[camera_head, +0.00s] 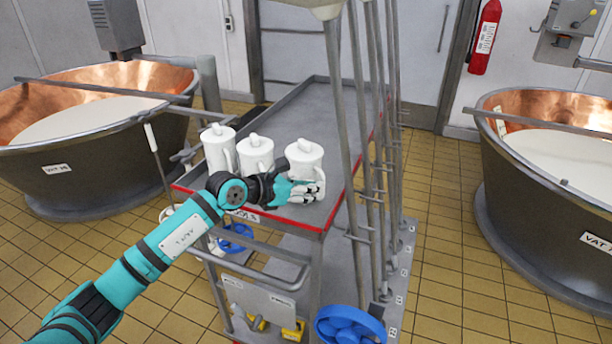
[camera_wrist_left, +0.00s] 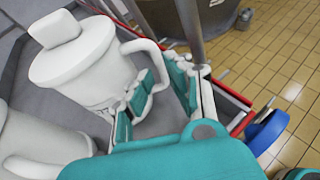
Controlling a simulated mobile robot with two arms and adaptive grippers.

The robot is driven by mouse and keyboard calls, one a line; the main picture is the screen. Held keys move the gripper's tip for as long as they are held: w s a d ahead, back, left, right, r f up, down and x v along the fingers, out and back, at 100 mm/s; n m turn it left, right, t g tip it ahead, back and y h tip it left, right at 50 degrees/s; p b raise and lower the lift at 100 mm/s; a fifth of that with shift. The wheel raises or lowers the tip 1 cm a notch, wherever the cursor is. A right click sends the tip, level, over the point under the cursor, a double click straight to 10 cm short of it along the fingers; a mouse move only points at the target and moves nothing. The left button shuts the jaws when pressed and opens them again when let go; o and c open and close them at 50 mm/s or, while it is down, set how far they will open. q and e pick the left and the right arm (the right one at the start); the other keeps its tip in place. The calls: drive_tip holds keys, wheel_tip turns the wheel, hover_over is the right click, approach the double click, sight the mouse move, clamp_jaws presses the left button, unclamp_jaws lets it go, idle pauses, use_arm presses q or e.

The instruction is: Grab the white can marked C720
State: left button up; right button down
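Three white lidded cans with handles stand at the near end of a grey, red-edged cart top: a left can (camera_head: 217,150), a middle can (camera_head: 254,153) and a right can (camera_head: 304,158). I cannot read C720 on any of them. My left gripper (camera_head: 306,190) is in front of the right can, low at its near side, and hides its lower part. In the left wrist view the gripper (camera_wrist_left: 166,92) has its fingers apart, close around the handle of the nearest can (camera_wrist_left: 75,70). Contact is unclear. Another can (camera_wrist_left: 38,145) is partly visible. My right gripper is not in view.
The cart top (camera_head: 300,110) is clear behind the cans. Upright metal poles (camera_head: 345,120) stand just right of the right can. Copper vats stand at left (camera_head: 90,170) and right (camera_head: 540,200). A blue wheel (camera_head: 348,326) is low on the cart.

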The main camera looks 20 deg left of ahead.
use_arm(q)
drive_tip(key=x, duration=0.3)
drive_tip(key=shift+w+d+p, duration=0.15)
drive_tip(key=shift+w+p, duration=0.1)
drive_tip(key=shift+p, duration=0.05)
drive_tip(key=shift+s, duration=0.1)
drive_tip(key=shift+c, duration=0.3)
clamp_jaws()
